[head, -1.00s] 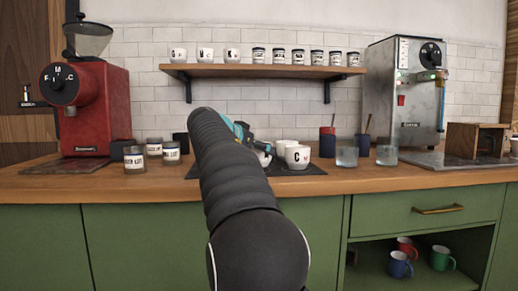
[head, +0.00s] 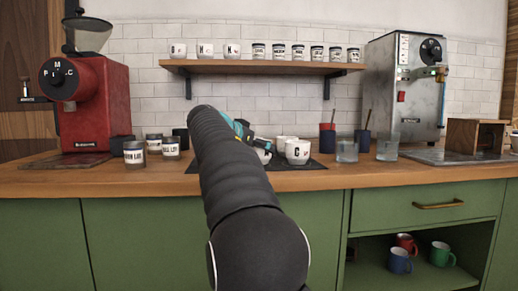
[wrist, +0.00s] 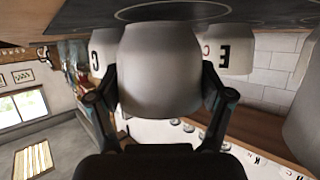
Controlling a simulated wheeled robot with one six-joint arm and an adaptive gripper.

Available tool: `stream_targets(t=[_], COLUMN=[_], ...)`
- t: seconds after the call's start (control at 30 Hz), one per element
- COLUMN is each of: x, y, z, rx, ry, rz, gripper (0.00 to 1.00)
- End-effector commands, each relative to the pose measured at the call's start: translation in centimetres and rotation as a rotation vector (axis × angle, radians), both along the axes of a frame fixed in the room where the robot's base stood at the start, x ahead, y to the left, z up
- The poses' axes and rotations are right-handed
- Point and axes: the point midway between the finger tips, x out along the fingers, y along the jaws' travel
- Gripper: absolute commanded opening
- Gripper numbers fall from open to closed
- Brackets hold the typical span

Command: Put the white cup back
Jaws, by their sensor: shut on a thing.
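My gripper (wrist: 160,100) is shut on a white cup (wrist: 160,65), which fills the middle of the wrist view between its two fingers. In the wrist view a lettered cup (wrist: 98,48) is on the left and another (wrist: 236,58) on the right. I cannot tell whether the held cup touches the dark mat (head: 318,168).
A shelf (head: 262,68) above holds lettered cups and several jars. A red grinder (head: 95,105) and labelled jars (head: 134,152) stand left. Glasses (head: 347,152) and a steel machine (head: 405,85) stand right. Coloured mugs (head: 400,262) sit in the open cabinet.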

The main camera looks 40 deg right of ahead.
Motion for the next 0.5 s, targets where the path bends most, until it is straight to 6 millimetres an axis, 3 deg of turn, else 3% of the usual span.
stream_targets(t=[0.5], x=[0.1], y=[-0.1], z=[-2.1], rx=[0.009], ry=[0.021], rz=[-0.003], gripper=[0.28])
